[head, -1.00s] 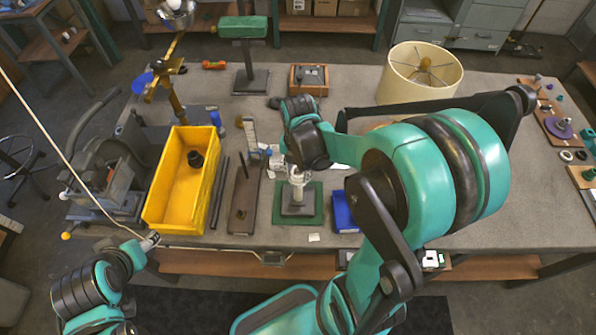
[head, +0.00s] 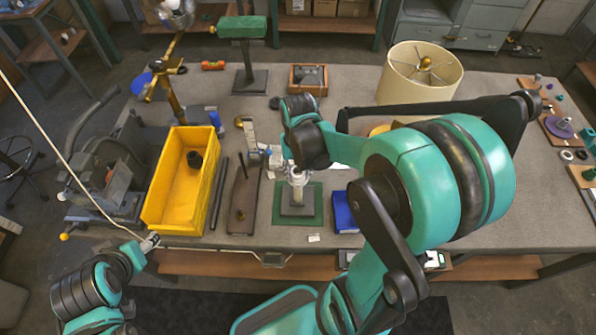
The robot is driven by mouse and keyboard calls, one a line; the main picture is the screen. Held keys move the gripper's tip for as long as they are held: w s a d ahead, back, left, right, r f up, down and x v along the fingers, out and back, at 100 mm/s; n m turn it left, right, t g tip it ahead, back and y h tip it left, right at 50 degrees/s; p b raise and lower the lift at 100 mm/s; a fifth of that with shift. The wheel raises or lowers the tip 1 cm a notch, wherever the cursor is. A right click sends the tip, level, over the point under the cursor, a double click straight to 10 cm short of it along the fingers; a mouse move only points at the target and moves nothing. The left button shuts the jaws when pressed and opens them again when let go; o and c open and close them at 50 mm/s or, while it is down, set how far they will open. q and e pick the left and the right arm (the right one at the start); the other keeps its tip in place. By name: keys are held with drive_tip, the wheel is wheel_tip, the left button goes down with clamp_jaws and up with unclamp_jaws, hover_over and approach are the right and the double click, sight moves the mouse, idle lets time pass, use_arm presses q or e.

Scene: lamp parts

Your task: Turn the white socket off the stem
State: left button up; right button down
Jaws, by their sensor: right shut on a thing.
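A pale upright stem (head: 297,196) stands on a dark square base (head: 298,209) on a green mat (head: 280,214) at the table's front middle. The white socket (head: 297,178) is at the top of the stem, small and partly covered by my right gripper. My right gripper (head: 297,174) comes down from above and is shut on the socket; its fingers are hard to make out. I cannot tell whether the socket has separated from the stem. My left gripper (head: 150,241) is by the table's front edge at the left, away from the stem; its fingers are too small to read.
A yellow bin (head: 163,205) with a dark piece inside stands left of the mat, with dark rods and a brown board (head: 243,205) between. A blue box (head: 343,214) lies close on the right. A cream lampshade (head: 420,80) stands at the back right.

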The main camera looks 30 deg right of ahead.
drive_tip(key=c, duration=1.2)
unclamp_jaws()
drive_tip(key=shift+o, duration=0.2)
